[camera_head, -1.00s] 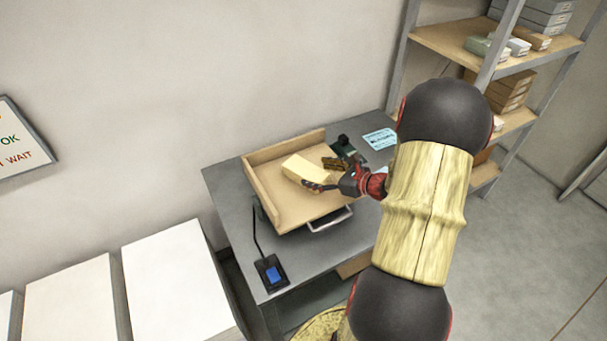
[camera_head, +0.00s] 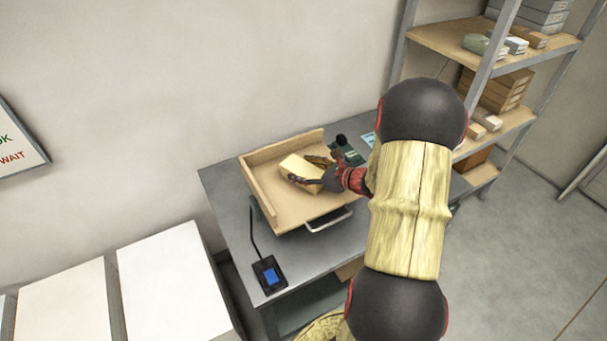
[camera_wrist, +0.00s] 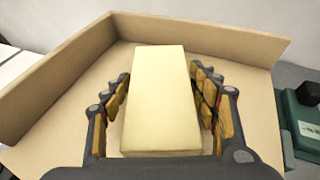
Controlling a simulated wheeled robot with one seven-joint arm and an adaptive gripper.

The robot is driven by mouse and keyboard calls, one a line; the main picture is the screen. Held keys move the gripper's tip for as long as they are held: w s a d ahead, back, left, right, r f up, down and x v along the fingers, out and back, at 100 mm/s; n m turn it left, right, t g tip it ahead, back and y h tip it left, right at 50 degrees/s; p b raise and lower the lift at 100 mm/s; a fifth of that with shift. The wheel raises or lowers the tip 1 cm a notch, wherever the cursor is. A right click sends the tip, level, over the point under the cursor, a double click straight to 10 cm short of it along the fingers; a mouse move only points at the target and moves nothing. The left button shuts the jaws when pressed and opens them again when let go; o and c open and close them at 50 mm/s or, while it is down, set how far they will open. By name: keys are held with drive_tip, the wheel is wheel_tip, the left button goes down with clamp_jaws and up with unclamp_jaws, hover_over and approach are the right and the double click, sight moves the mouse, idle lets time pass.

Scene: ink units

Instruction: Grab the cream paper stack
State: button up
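The cream paper stack (camera_head: 299,168) lies in a tan, low-walled tray (camera_head: 262,187) on the grey table. It also shows in the wrist view (camera_wrist: 160,98) as a long block. In the wrist view, narrow gaps seem to show between the finger pads (camera_wrist: 160,105) and the stack's sides. The fingers are spread and I see no clear grip. The stack's underside is hidden.
A shelf rack (camera_head: 480,75) stands at the right. Tray walls rise at left and back.

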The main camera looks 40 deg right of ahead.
drive_tip(key=c, duration=1.1)
drive_tip(key=shift+c, duration=1.1)
drive_tip(key=shift+r, duration=0.15)
